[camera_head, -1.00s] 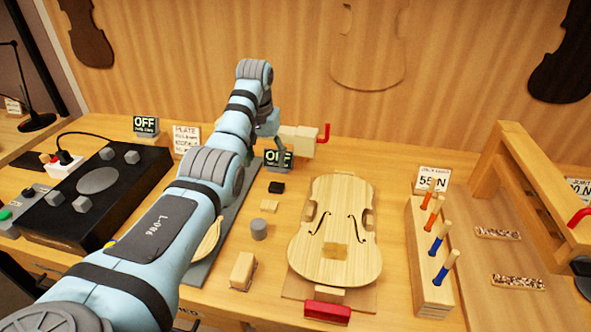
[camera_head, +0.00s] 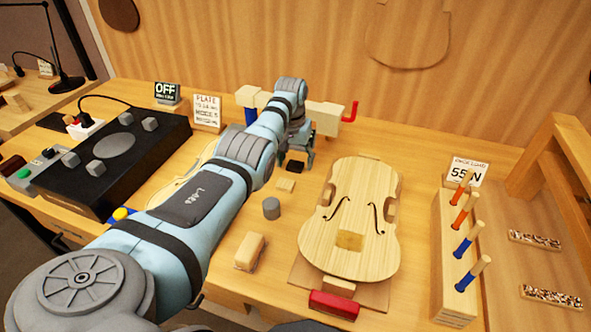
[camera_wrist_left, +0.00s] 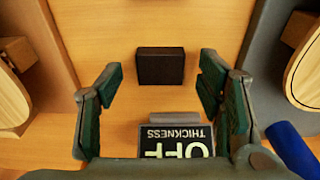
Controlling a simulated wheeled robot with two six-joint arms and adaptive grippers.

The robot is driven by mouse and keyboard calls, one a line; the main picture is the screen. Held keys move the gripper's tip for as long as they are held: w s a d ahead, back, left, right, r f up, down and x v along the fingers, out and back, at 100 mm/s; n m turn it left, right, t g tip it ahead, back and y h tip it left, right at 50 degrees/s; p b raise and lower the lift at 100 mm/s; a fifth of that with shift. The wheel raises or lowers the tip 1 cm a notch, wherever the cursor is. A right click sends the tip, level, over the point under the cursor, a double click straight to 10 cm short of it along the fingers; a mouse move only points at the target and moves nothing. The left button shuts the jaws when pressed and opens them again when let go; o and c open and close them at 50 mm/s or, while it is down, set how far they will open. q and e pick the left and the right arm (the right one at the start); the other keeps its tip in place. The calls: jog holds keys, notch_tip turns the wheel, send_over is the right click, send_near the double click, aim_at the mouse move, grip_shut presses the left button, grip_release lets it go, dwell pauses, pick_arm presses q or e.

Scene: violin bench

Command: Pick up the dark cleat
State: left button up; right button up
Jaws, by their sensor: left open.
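The dark cleat (camera_head: 295,166) is a small near-black block lying on the bench, up and left of the violin body. It also shows whole in the left wrist view (camera_wrist_left: 160,66), flat on bare wood. My left gripper (camera_head: 301,155) is open and empty at the cleat in the head view, partly covering it. In the wrist view the left gripper's green-padded fingers (camera_wrist_left: 161,80) stand wide apart, with the cleat between and slightly beyond their tips. I cannot tell the exact height above it. My right gripper is not in view.
A light block (camera_head: 286,185), a grey cylinder (camera_head: 271,208) and a wooden block (camera_head: 250,251) lie nearby. The violin body (camera_head: 350,220) is to the right, and a peg rack (camera_head: 453,265) is farther right.

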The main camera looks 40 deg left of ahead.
pick_arm(q)
jog(key=shift+f, duration=0.3)
jog(key=shift+c, duration=0.3)
jog(key=c, duration=0.8)
jog(key=shift+r, duration=0.15)
